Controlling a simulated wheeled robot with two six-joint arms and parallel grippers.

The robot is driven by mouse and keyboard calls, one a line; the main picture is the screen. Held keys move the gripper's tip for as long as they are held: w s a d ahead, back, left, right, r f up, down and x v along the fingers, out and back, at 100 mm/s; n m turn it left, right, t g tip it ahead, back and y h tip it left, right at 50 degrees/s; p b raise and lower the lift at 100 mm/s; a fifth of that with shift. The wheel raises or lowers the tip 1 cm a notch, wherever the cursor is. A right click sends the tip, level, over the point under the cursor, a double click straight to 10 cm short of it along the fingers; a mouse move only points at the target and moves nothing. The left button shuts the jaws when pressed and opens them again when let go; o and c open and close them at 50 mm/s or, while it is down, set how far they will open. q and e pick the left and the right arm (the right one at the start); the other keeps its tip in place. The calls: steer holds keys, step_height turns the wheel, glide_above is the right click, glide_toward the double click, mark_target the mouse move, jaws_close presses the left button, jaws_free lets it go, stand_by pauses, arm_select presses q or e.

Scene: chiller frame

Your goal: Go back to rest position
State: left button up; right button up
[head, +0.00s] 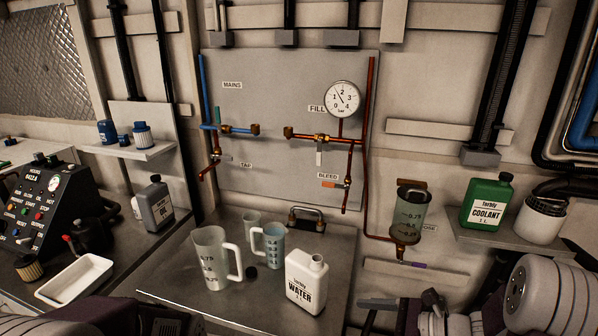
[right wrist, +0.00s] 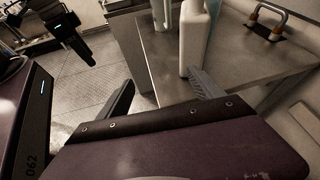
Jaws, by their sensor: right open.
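My right gripper (right wrist: 163,95) is open and empty in the right wrist view, its two fingers spread in front of the steel table's edge. In the head view it (head: 372,313) is at the bottom, right of the white water bottle (head: 306,285) and apart from it. My left gripper (head: 165,325) is a dark shape cut off at the bottom left of the head view. A dark gripper with a blue light at the upper left of the right wrist view (right wrist: 72,38) looks like my left one; its jaws are unclear.
A white tray (head: 75,281) lies at left. A green coolant can (head: 486,205) stands on the right shelf. Open floor (right wrist: 95,90) shows beside the table.

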steer(key=s+a+r+n+g+h+p, duration=0.25)
steer(key=s+a+n+g, duration=0.55)
steer(key=s, duration=0.4)
steer(key=d+f+n+t+h+p, duration=0.1)
steer(key=d+f+n+t+h, duration=0.2)
steer(key=d+n+h, duration=0.6)
step_height(320, 180, down, 2)
steer(key=w+d+n, duration=0.1)
steer(key=d+n, duration=0.1)
steer(key=n, duration=0.3)
steer(key=shift+d+f, duration=0.15)
steer(key=shift+d, duration=0.2)
